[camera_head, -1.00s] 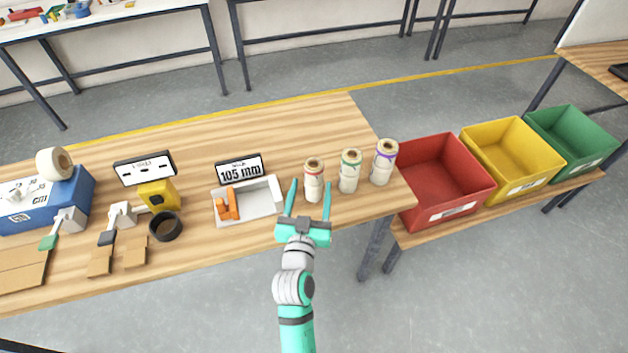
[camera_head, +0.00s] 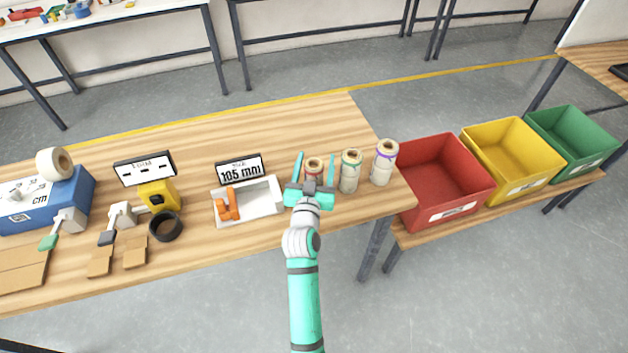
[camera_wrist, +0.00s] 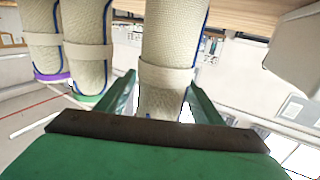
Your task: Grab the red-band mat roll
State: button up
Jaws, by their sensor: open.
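The red-band mat roll (camera_head: 314,164) stands upright on the wooden table, leftmost of three rolls. Its lower part is hidden behind my gripper in the head view. My gripper (camera_head: 316,168) is open, with one finger on each side of this roll. In the wrist view, the pale mesh roll (camera_wrist: 168,65) with its beige strap stands between the two green fingers of my gripper (camera_wrist: 160,95). A gap shows beside the roll on the left; contact on the right is hard to tell. The red band itself is not visible in the wrist view.
The green-band roll (camera_head: 350,172) stands close to the right finger, with the purple-band roll (camera_head: 384,162) beyond it. A white tray (camera_head: 262,206) with orange pieces lies left, before a "105 mm" sign (camera_head: 239,169). A red bin (camera_head: 447,178) stands right of the table.

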jog(key=c, duration=1.2)
jog(key=shift+d, duration=0.1)
jog(key=shift+c, duration=0.2)
jog(key=shift+r, duration=0.1)
